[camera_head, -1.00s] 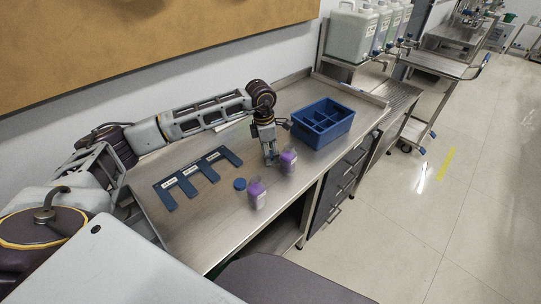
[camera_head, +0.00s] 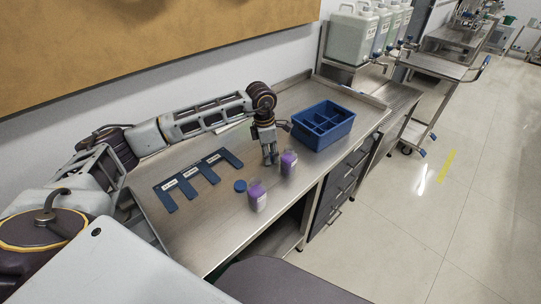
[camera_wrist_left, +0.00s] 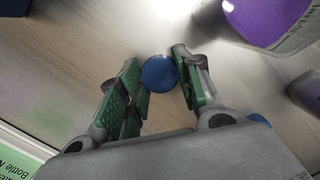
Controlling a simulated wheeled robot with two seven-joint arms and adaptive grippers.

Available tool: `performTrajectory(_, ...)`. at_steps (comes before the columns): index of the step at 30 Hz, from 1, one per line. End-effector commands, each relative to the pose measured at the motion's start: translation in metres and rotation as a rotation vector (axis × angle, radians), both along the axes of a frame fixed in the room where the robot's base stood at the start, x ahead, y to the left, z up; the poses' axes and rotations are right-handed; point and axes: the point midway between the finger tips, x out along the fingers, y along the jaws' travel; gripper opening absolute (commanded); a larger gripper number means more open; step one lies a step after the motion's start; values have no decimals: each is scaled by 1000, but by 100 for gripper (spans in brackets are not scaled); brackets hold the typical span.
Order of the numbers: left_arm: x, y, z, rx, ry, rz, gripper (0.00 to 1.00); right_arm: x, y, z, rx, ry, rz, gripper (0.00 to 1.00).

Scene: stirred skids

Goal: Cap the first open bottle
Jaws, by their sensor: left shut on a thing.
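My left gripper (camera_head: 270,159) is low over the steel bench, shut on a small round blue cap; in the left wrist view, this cap (camera_wrist_left: 159,73) sits between the green-padded fingertips. A second blue cap (camera_head: 240,186) lies on the bench left of the front bottle. A large part of a bottle (camera_wrist_left: 272,20) shows in the wrist view's upper right. My right gripper is out of view.
A blue divided crate (camera_head: 340,131) stands on the bench right of the gripper. A dark blue slotted holder with white labels (camera_head: 199,177) lies to the left. White canisters (camera_head: 350,38) stand at the back right. Bare bench lies between holder and gripper.

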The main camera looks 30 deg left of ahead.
Motion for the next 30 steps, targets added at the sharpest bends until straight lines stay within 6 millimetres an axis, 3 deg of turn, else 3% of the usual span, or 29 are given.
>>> performTrajectory(8, 1, 0, 18, -1, -2, -1, 25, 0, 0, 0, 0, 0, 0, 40)
performTrajectory(24, 1, 0, 90, 0, -3, 1, 25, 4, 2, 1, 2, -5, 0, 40)
performTrajectory(30, 0, 0, 99, 0, 0, 1, 25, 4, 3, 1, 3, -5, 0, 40)
